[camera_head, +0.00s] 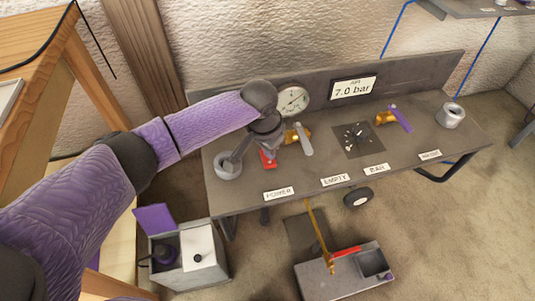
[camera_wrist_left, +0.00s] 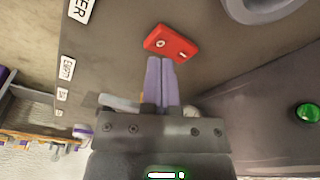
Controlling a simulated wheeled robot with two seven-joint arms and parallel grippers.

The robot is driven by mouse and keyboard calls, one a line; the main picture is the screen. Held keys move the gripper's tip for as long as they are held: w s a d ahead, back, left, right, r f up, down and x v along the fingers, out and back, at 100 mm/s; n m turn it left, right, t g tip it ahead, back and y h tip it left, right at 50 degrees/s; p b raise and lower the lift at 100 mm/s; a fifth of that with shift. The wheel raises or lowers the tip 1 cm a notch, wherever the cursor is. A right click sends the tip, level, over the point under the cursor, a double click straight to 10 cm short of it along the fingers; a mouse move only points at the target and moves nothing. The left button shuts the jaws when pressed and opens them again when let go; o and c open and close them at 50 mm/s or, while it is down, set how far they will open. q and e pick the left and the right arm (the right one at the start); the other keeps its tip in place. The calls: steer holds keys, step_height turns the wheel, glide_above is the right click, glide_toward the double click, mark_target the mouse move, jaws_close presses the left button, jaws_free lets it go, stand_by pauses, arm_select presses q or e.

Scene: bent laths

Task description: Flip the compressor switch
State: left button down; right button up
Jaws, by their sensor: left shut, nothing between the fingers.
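The red rocker switch (camera_head: 268,161) sits on the grey bench top behind the POWER label (camera_head: 278,194). In the left wrist view the red switch (camera_wrist_left: 171,43) shows a round mark at one end and a short bar mark at the other. I cannot tell which end is pressed down. My left gripper (camera_head: 267,147) points down just above and behind the switch. In the left wrist view its purple fingers (camera_wrist_left: 162,80) are shut and empty, with their tips close to the switch's edge. I cannot tell whether they touch it. My right gripper is out of view.
A gauge (camera_head: 292,101) and a display (camera_head: 354,89) reading 7.0 bar stand behind. A grey-handled valve (camera_head: 304,139), a purple-handled valve (camera_head: 399,117) and a grey ring (camera_head: 450,115) are to the right.

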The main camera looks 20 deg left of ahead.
mark_target(269, 163)
arm_select(q)
steer(key=shift+f, duration=0.6)
steer(key=shift+f+b, duration=0.25)
steer(key=shift+b, duration=0.1)
steer(key=shift+f, duration=0.3)
stand_by(0.3)
steer(key=shift+r, duration=0.1)
step_height(269, 163, up, 7)
steer(key=p, duration=0.7)
steer(key=shift+r, duration=0.1)
steer(key=shift+f, duration=0.2)
